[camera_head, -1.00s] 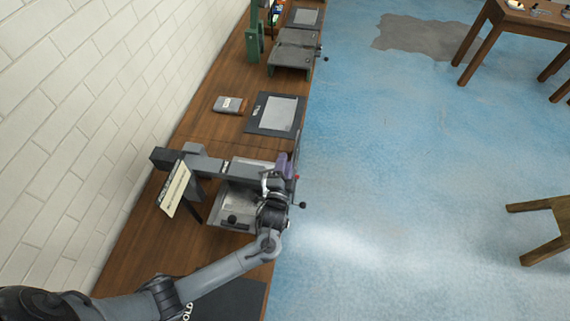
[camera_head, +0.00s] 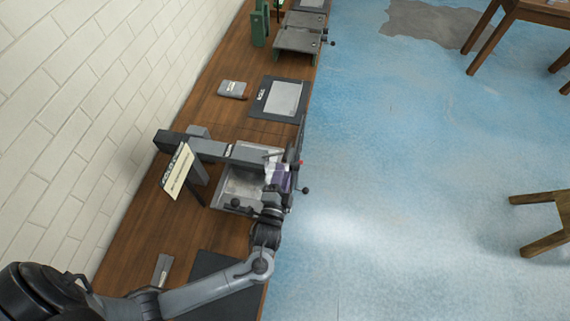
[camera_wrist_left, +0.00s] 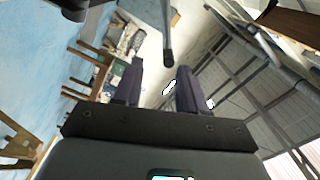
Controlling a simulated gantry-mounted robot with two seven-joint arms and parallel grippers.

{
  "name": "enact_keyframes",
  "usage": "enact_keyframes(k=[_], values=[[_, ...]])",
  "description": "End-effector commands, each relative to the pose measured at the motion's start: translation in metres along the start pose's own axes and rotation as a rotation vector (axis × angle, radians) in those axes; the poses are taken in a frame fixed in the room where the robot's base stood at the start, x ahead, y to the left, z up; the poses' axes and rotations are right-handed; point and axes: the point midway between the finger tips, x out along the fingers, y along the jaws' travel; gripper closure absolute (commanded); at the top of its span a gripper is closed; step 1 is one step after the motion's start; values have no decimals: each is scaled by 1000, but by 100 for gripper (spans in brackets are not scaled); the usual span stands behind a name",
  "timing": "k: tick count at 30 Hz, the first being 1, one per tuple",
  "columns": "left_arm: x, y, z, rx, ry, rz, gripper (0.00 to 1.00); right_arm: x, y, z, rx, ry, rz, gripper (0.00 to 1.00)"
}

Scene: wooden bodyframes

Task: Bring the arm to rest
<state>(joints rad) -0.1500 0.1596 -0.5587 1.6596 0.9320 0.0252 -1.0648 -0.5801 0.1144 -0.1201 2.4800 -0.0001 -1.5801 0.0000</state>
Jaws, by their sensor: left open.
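My left arm comes in from the lower left in the head view and reaches over the wooden bench (camera_head: 207,130). Its gripper (camera_head: 279,172) is at the grey bench machine (camera_head: 212,149), near the bench's right edge. In the left wrist view the two dark purple fingers (camera_wrist_left: 158,85) stand apart with nothing between them. The gripper is open and empty. I cannot tell in the head view whether it touches the machine. My right gripper is in neither view.
A card (camera_head: 177,170) leans beside the machine. A grey box (camera_head: 232,89) and a dark mat with a light sheet (camera_head: 282,98) lie farther along the bench. Blue floor (camera_head: 400,170) is open to the right. A wooden stool (camera_head: 545,222) stands at the far right.

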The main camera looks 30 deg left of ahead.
Motion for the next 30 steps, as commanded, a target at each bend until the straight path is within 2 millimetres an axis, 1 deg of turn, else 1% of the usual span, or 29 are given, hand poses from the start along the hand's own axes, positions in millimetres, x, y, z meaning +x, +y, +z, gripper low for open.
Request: enact_keyframes(k=[3,6,20,23,26,27,29,30], values=[[-9,0,0,1,-1,1,59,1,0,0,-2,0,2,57],[-11,0,0,0,0,0,59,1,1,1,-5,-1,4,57],[-13,1,1,2,-2,3,59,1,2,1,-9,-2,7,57],[-21,9,7,9,-9,22,59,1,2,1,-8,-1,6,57],[-35,19,25,20,-38,50,59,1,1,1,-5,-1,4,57],[-40,17,35,13,-57,53,59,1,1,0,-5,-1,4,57],[-47,10,45,-12,-71,70,59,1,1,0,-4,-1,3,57],[-51,7,50,-43,-80,110,59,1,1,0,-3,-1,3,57]])
